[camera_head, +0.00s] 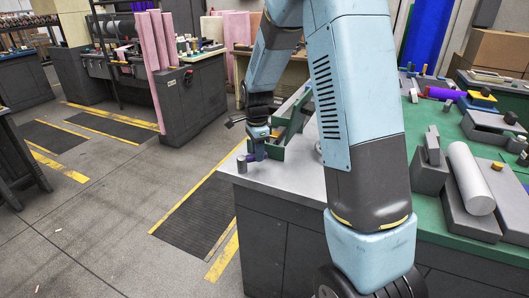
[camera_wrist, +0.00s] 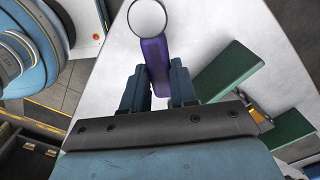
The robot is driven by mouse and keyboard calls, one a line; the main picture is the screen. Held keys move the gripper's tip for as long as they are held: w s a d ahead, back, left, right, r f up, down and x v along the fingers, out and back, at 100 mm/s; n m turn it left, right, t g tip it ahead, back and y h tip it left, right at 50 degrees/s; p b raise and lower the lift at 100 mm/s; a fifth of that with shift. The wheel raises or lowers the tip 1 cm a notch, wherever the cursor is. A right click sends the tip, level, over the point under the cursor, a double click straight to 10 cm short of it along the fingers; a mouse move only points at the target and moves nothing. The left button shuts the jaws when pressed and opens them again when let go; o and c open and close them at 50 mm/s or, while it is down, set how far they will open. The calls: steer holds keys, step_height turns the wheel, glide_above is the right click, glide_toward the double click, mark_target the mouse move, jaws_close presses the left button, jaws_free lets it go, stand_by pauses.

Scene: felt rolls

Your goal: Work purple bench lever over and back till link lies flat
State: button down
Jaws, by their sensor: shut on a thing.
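The purple bench lever (camera_wrist: 155,62) shows in the wrist view as a bar running up between my fingers to a round, pale-topped post or knob (camera_wrist: 147,18). My gripper (camera_wrist: 160,84) is shut on the lever near its lower end. In the head view my gripper (camera_head: 257,136) points down at the bench's near-left corner, with the lever (camera_head: 258,153) partly hidden under it and the grey-purple knob (camera_head: 242,163) beside it at the edge. I cannot make out the link or whether it lies flat.
Green blocks (camera_wrist: 229,70) stand on the pale bench top (camera_wrist: 108,72), close right of my fingers in the wrist view.

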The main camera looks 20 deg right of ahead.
steer(key=shift+w+a+n, duration=0.2)
steer(key=shift+w+n, duration=0.6)
steer(key=shift+n, duration=0.7)
steer(key=shift+r, duration=0.1)
steer(key=c, duration=0.9)
jaws_free()
step_height(320, 180, up, 14)
steer(key=shift+f, duration=0.2)
